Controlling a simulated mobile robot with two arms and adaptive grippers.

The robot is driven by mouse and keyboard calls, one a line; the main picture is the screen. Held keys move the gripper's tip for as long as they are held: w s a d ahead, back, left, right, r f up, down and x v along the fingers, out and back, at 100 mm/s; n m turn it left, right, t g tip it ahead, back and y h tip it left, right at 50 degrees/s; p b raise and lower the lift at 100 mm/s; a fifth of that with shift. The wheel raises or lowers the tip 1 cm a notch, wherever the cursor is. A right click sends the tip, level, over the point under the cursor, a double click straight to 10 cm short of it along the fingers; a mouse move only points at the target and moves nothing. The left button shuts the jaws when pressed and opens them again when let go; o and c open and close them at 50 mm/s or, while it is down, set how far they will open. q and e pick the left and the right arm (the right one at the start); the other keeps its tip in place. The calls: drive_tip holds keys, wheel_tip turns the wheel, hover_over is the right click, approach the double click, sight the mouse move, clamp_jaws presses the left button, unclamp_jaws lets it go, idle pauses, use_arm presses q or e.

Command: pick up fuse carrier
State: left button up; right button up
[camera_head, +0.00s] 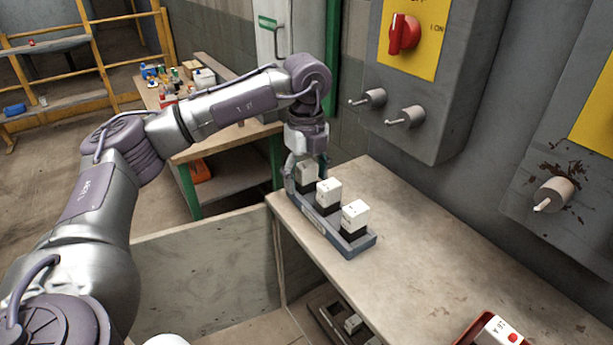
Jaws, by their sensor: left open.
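Three white fuse carriers with dark bases stand upright in a row in a blue-grey rack on the bench. The near one (355,213) and the middle one (328,191) are clear of my gripper. My left gripper (306,180) points down over the far fuse carrier (307,174). Its fingers are open, one on each side of that carrier; I cannot tell whether they touch it. The rack (322,229) shows its front edge. Another white carrier with a red dot (497,332) lies in a red tray (467,335) at the bottom right. My right gripper is not in view.
A grey electrical cabinet (440,90) with a red switch (404,34) and protruding knobs stands behind the bench (420,260). The bench top right of the rack is clear. A dark tray (335,322) sits lower down. A cluttered table (225,140) stands behind my left arm.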

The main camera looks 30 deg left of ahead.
use_arm(q)
drive_tip(key=c, duration=1.3)
drive_tip(key=shift+r, duration=0.1)
